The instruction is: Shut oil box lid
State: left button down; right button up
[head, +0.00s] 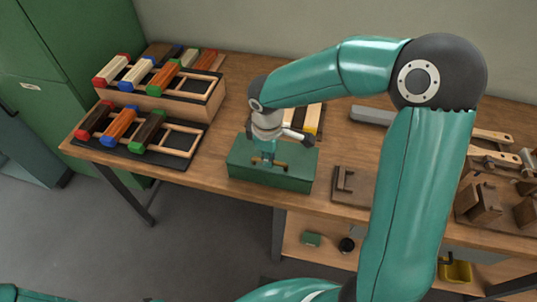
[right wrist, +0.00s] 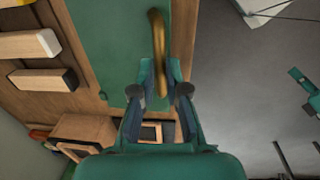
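The green oil box (head: 270,181) stands near the front edge of the workbench. Its green lid (head: 298,165) lies flat across the top, and I see no gap under it. A brass handle (head: 281,166) is on the lid near the front. My right gripper (head: 268,160) points down over it. In the right wrist view the handle (right wrist: 158,45) runs between the two fingers of my right gripper (right wrist: 160,80), with space on both sides; the fingers are open. The lid also fills the top middle there (right wrist: 110,45). My left gripper does not show clearly.
Left on the bench (head: 220,190) are racks (head: 175,110) of coloured blocks. A small wooden fixture (head: 347,184) stands right of the box, with a grey bar (head: 372,115) behind it. Wooden brush parts (head: 492,158) lie far right. My right arm hides part of the bench.

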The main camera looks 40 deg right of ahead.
jog(key=shift+d, duration=0.1)
grip_shut()
jog(key=shift+s+a+f+b, duration=0.15)
jog(key=shift+a+f+b, duration=0.1)
jog(key=shift+f+b, duration=0.55)
jog(key=shift+s+a+r, duration=0.1)
jog(key=shift+s, duration=0.1)
jog(key=shift+o, duration=1.3)
grip_release()
jog(key=o, duration=0.4)
jog(key=shift+o, duration=0.2)
jog(key=shift+r, duration=0.1)
